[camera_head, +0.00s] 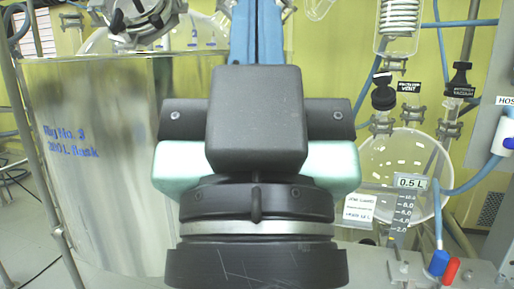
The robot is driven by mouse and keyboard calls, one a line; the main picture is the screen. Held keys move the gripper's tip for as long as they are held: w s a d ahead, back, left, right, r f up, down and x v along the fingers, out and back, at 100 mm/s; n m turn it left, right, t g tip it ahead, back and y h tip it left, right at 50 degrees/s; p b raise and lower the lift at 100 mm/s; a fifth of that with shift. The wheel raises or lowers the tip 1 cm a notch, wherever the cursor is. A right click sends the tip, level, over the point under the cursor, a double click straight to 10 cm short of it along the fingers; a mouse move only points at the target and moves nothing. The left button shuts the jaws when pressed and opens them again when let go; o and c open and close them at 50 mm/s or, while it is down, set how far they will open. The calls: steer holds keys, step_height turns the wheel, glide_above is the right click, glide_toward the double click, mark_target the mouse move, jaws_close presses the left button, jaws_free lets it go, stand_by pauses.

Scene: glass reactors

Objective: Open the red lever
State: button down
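The red lever (451,271) is small and tilted, low at the right of the head view, close to the bottom edge. It sits beside a blue lever (438,262) at the end of blue tubing. My gripper (256,120) fills the middle of the view, seen from behind, well to the left of the red lever in the picture. Its black housing hides the fingertips, so I cannot see whether they are open or hold anything. I see no contact between the gripper and the lever.
A large shiny steel vessel (105,150) with blue writing stands at the left. A round glass flask (405,165) and a "0.5 L" graduated vessel (409,208) stand at the right. Blue tubing (468,182) and black-capped valves (383,95) surround them.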

step_height(320, 180, up, 16)
steer(key=p, duration=1.3)
steer(key=shift+f, duration=0.15)
